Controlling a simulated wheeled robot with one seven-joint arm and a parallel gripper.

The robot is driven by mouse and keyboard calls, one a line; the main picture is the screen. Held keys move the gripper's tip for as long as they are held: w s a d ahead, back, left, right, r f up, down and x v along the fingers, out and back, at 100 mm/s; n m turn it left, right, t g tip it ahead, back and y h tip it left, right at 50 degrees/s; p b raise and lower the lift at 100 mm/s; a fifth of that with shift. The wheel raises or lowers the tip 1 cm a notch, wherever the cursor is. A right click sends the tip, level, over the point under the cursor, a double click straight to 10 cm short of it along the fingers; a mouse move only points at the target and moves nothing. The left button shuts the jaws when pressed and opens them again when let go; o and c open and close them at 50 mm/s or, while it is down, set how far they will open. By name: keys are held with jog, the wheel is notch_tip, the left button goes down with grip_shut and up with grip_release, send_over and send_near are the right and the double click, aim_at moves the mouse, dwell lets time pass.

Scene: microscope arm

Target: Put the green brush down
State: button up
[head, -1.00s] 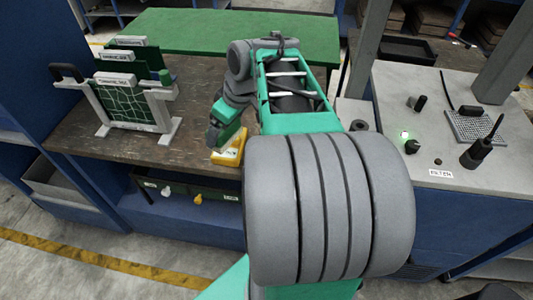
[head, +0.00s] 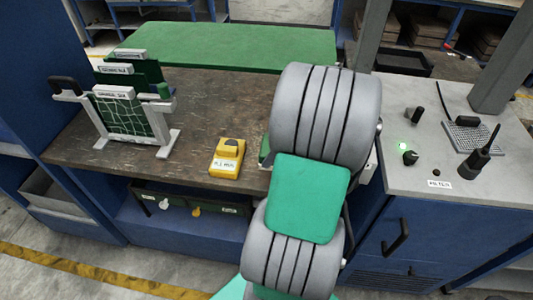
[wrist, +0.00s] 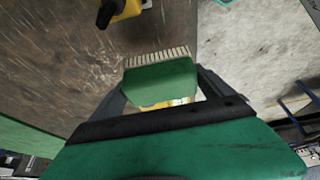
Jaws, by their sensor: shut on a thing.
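The green brush (wrist: 160,76) shows in the wrist view, with a row of pale bristles along its far edge. My gripper (wrist: 161,90) is shut on it, a dark finger on each side. The brush appears over the brown worktop (wrist: 50,45), near its edge with the pale floor; I cannot tell its height or whether it touches anything. A small yellow patch shows just behind the brush between the fingers.
A white rack with green panels (head: 130,108) stands at the left. A grey control bench (head: 450,160) with knobs is at the right. The worktop between rack and box is clear.

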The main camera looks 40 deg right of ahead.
jog(key=f, duration=0.2)
jog(key=w+f, duration=0.1)
jog(key=w+f+p, duration=0.1)
jog(key=f, duration=0.1)
jog(key=shift+w+d+f, duration=0.1)
jog(key=shift+d+f, duration=0.05)
jog(key=shift+f, duration=0.15)
jog(key=shift+f, duration=0.1)
jog(key=o, duration=0.7)
jog(key=shift+f, duration=0.1)
jog(key=shift+o, duration=1.1)
